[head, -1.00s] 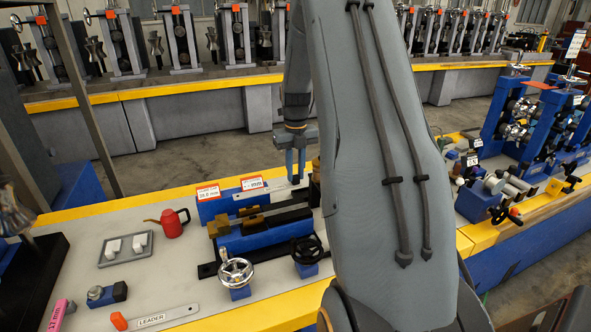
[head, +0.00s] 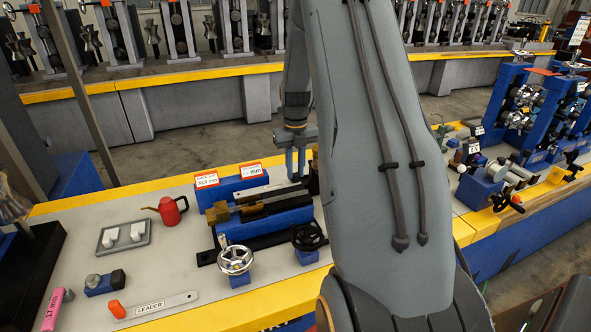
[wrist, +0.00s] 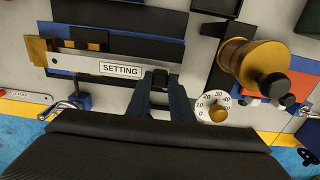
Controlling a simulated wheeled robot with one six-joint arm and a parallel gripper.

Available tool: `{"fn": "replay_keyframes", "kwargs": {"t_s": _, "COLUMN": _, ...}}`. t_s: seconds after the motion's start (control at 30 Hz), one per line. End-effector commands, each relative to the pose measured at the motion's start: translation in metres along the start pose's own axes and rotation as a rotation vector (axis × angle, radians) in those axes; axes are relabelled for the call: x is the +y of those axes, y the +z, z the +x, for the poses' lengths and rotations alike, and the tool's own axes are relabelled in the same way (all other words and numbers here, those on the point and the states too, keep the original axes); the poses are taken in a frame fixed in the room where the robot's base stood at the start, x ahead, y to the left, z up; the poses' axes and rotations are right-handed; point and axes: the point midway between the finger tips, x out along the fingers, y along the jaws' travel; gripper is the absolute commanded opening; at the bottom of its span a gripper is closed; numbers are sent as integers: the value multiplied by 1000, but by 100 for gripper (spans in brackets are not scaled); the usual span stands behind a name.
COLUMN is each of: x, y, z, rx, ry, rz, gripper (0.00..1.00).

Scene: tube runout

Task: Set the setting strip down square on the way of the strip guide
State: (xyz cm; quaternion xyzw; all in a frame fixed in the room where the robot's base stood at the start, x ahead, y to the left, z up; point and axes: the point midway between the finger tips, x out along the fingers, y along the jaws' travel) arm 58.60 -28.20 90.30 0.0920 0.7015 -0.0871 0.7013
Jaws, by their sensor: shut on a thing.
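The setting strip (wrist: 120,69) is a thin pale bar with a SETTING label in the wrist view. My gripper (wrist: 160,80) is shut on the strip near its right end. In the head view the strip (head: 262,189) runs left from my gripper (head: 297,177), just behind the strip guide's brass parts. The strip guide (head: 270,222) has a blue body with brass and black parts on top. In the wrist view the strip lies along the guide's edge, beside the brass end piece (wrist: 38,50). I cannot tell whether the strip touches the way.
Two handwheels (head: 236,261) stand in front of the guide. A blue block with two number cards (head: 207,181) stands behind it. A red can (head: 170,211), a grey tray (head: 124,236) and a LEADER strip (head: 180,304) lie to the left. A dial (wrist: 214,105) shows right of my fingers.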

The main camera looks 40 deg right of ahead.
Motion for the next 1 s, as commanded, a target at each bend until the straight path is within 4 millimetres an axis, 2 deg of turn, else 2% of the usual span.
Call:
{"fn": "replay_keyframes", "kwargs": {"t_s": 0.27, "x": 0, "y": 0, "z": 4, "rx": 0, "ry": 0, "rz": 0, "gripper": 0}}
{"fn": "replay_keyframes", "kwargs": {"t_s": 1.0, "x": 0, "y": 0, "z": 38, "rx": 0, "ry": 0, "rz": 0, "gripper": 0}}
